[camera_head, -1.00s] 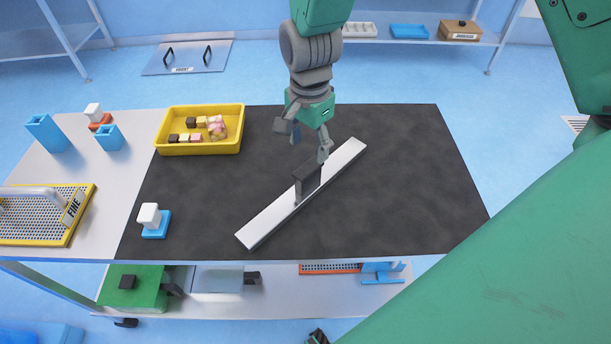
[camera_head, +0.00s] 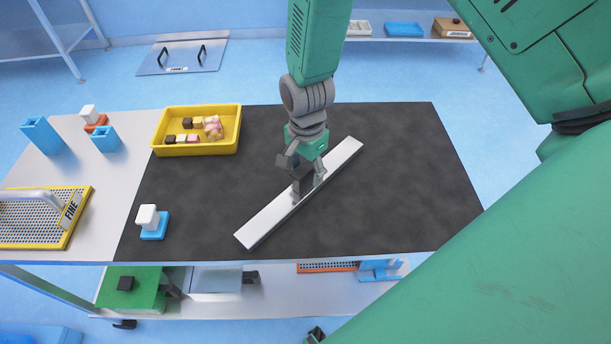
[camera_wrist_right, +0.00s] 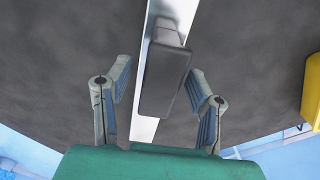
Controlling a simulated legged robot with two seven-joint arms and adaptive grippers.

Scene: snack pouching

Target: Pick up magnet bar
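The magnet bar (camera_head: 262,222) is a long white bar with a dark upright handle (camera_head: 303,184), lying diagonally on the dark mat. My right gripper (camera_head: 306,177) is directly above the bar, lowered around the handle. In the right wrist view the dark handle (camera_wrist_right: 164,80) stands between the two open fingers (camera_wrist_right: 160,95), with a gap on each side. The white bar (camera_wrist_right: 145,128) runs behind it there. My left gripper is not clearly in view.
A yellow tray (camera_head: 159,149) with several small sweets stands at the mat's back left. A white-and-blue block (camera_head: 152,226) sits at the left of the mat (camera_head: 410,190). A yellow-framed sieve (camera_head: 40,240) lies at the far left. The mat's right side is clear.

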